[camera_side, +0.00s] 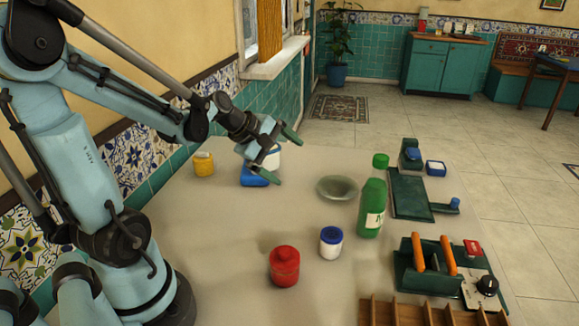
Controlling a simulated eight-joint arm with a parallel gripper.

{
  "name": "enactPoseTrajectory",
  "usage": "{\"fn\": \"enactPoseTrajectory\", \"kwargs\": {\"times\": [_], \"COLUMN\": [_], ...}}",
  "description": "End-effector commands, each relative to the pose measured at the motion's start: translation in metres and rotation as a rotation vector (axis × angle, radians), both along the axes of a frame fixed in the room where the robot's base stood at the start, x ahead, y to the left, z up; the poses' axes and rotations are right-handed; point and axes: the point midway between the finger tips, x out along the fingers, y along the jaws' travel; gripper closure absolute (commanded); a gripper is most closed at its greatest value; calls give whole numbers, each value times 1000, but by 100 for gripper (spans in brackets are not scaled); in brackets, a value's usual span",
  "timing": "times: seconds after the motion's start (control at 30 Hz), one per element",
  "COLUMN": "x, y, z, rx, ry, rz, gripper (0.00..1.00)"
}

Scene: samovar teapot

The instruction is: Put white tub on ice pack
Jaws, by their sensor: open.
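A blue block that looks like the ice pack (251,178) lies on the table near the wall, below my gripper. A small white tub (274,160) shows between my gripper's fingers, at the ice pack's right end. The fingers and wrist partly hide it. It looks to be on or just behind the ice pack; I cannot tell which. My gripper (288,162) is open, its green fingers spread to either side of the tub. Whether the fingers touch the tub is not clear. A white jar with a blue lid (331,243) stands upright farther forward on the table.
A yellow jar (203,164) stands left of the ice pack. A glass bowl (337,188) and a green bottle (372,205) stand to the right. A red jar (284,267) is in front. A green rack (410,275) and wooden tray (430,314) fill the right front. The table's middle is mostly clear.

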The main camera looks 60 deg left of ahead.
Motion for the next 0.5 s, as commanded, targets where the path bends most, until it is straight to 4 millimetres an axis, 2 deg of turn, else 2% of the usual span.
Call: {"fn": "enactPoseTrajectory", "kwargs": {"times": [0.03,0.2,0.33,0.5], "x": [-4,-26,-45,-61], "y": [-23,-77,-105,-124], "z": [4,12,16,19], "rx": [119,552,848,1109], "ry": [11,25,14,-5], "rz": [-142,-632,-970,-1260], "gripper": [0,0,0,0]}}
